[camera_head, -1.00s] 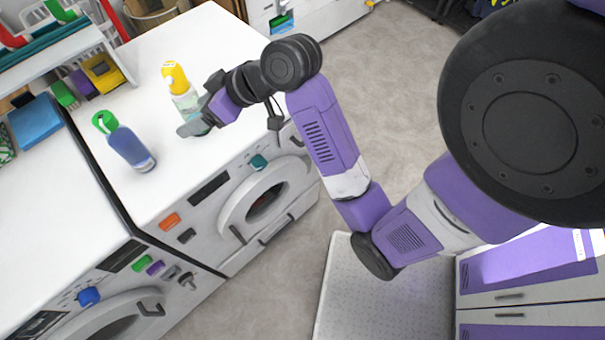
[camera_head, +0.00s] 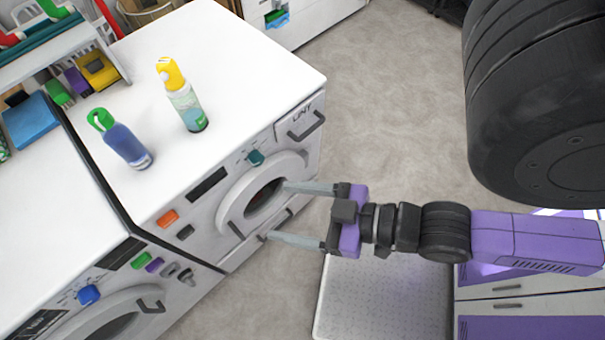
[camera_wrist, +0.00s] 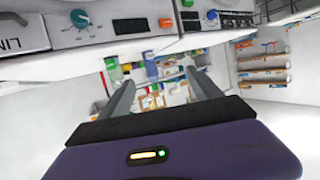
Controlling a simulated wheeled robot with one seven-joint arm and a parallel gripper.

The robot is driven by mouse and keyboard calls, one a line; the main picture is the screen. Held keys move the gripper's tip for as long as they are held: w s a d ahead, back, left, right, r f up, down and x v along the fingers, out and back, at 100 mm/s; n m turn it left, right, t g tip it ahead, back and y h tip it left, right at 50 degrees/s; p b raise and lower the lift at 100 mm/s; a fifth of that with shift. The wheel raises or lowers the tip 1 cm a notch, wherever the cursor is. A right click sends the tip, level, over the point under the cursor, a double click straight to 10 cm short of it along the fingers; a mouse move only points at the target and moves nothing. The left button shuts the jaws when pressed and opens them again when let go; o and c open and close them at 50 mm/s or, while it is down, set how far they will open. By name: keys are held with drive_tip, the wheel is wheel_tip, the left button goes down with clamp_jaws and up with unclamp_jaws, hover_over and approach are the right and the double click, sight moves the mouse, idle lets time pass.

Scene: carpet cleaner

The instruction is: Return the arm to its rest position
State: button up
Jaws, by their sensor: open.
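My gripper (camera_head: 282,213) is open and empty in the head view. Its two long grey fingers point left, in front of the right washing machine (camera_head: 215,230), and overlap its round door in the picture. The purple and black arm reaches in from the right. In the wrist view the open fingers (camera_wrist: 163,96) have nothing between them, and the machine's control panel (camera_wrist: 130,28) runs along the top. A yellow-topped spray bottle (camera_head: 185,98) and a blue bottle with a green top (camera_head: 124,142) stand upright on the machine top, apart from my gripper.
A second machine (camera_head: 110,295) stands at left. A white rack (camera_head: 75,50) with coloured items is behind the bottles. A pale textured platform (camera_head: 385,300) lies below my arm, with a purple-fronted cabinet (camera_head: 510,305) at right. Grey floor (camera_head: 385,110) is clear behind the arm.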

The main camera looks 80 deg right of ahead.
drive_tip(key=shift+s+a+r+n+y, duration=0.2)
drive_tip(key=shift+s+r, duration=0.3)
drive_tip(key=shift+s, duration=0.05)
drive_tip(key=shift+s+a+r+n+y, duration=0.2)
drive_tip(key=shift+s+r, duration=0.25)
drive_tip(key=shift+s, duration=0.05)
wheel_tip(320, 180, down, 4)
drive_tip(key=b, duration=0.3)
drive_tip(key=shift+r+b, duration=0.15)
drive_tip(key=shift+b, duration=0.2)
